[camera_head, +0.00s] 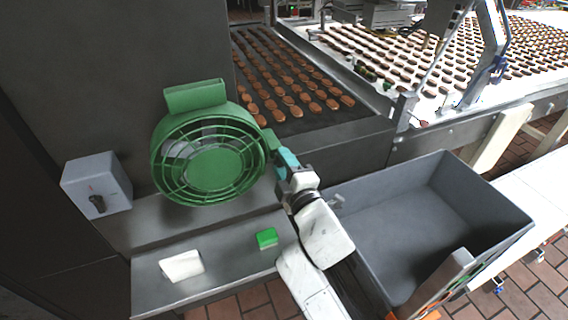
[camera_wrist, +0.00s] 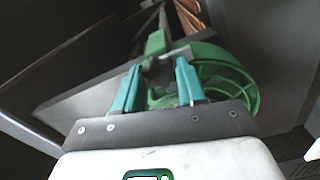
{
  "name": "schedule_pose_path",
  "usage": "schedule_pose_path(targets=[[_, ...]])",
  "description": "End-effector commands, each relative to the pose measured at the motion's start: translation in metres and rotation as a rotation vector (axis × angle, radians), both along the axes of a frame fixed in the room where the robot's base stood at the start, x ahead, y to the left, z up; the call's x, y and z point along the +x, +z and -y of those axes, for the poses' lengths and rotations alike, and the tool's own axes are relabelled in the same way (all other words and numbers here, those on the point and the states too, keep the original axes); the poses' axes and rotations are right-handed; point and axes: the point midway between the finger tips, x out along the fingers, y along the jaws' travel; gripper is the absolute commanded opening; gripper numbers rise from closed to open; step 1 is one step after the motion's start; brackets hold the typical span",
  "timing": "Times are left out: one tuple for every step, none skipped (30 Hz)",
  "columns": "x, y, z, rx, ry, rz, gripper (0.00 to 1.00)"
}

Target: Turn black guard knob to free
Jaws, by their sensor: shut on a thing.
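A round green guard (camera_head: 212,160) with a ring grille covers a fan on the dark machine wall. My gripper (camera_head: 281,158) is at the guard's right edge, its teal fingers up against a green bracket there. In the wrist view, my gripper (camera_wrist: 158,68) has its two fingers on either side of a small dark part, the black guard knob (camera_wrist: 158,75), by the green bracket (camera_wrist: 155,43). The knob is mostly hidden by the fingers, and its turn position cannot be told. The guard also shows in the wrist view (camera_wrist: 232,72), lying against the wall.
A grey box with a black rotary switch (camera_head: 97,203) is on the wall at left. A steel shelf (camera_head: 215,268) below bears a white cloth (camera_head: 181,265) and a green block (camera_head: 267,238). A grey bin (camera_head: 400,215) stands right of my arm. Biscuits lie on belts behind.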

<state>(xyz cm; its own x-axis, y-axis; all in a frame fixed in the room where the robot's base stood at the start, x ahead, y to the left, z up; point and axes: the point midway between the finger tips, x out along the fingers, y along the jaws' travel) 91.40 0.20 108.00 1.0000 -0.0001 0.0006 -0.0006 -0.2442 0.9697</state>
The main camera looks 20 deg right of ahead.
Motion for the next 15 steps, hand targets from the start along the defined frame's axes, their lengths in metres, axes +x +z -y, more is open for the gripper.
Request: schedule_pose_path(targets=[[-0.0002,-0.0014,-0.0011,-0.003,0.002,-0.003,0.09],[-0.0002,-0.0014,-0.0011,-0.003,0.002,-0.003,0.09],[-0.0002,-0.0014,-0.0011,-0.003,0.002,-0.003,0.09],[-0.0002,-0.0014,-0.0011,-0.002,0.002,-0.003,0.09],[-0.0002,-0.0015,-0.0011,-0.002,0.002,-0.003,0.09],[-0.0002,-0.0015,-0.0011,-0.002,0.002,-0.003,0.09],[-0.0003,-0.0015,-0.0011,-0.002,0.002,-0.003,0.43],[-0.0003,-0.0015,-0.0011,-0.002,0.002,-0.003,0.46],[-0.0002,-0.0014,-0.0011,-0.002,0.002,-0.003,0.49],[-0.0002,-0.0013,-0.0009,-0.001,0.002,-0.003,0.5],[-0.0002,-0.0012,-0.0009,-0.001,0.002,-0.003,0.5],[-0.0002,-0.001,-0.0008,-0.001,0.001,-0.002,0.5],[-0.0001,-0.0009,-0.0008,-0.001,0.0,-0.002,0.5],[-0.0001,-0.0009,-0.0006,-0.001,0.0,-0.002,0.5],[-0.0001,-0.0008,-0.0006,-0.001,0.0,-0.002,0.5]])
